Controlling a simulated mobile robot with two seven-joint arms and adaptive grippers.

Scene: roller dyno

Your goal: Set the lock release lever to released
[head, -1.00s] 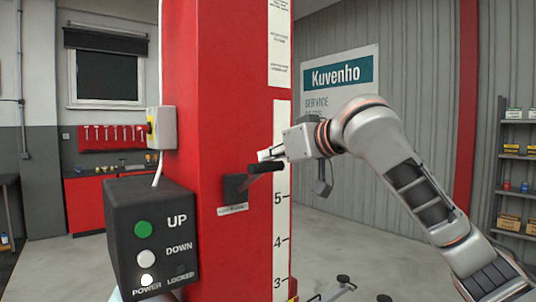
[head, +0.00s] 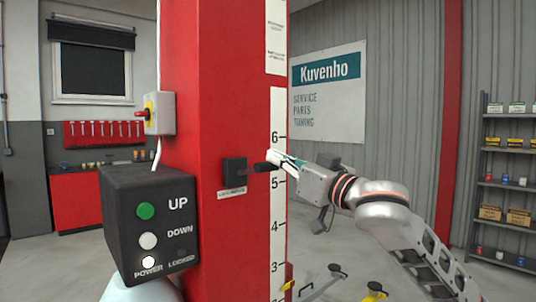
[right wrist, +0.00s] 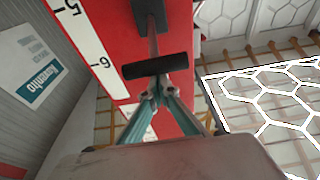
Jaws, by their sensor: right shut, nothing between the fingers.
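The lock release lever has a black mount (head: 234,171) on the red post, with a label below it. Its black grip (head: 267,167) stands out from the mount, roughly level with it. In the right wrist view the grip (right wrist: 155,66) is a black crossbar on a rod. My right gripper (head: 272,156) comes from the right, shut and empty. Its fingertips (right wrist: 154,95) are close to the crossbar on my side of it; I cannot tell whether they touch. The label is too small to read. My left gripper is not in view.
A black control box (head: 150,225) with UP and DOWN buttons is left of the lever. A switch box (head: 160,113) with a red knob is on the post. A numbered scale (head: 278,220) runs beside the lever.

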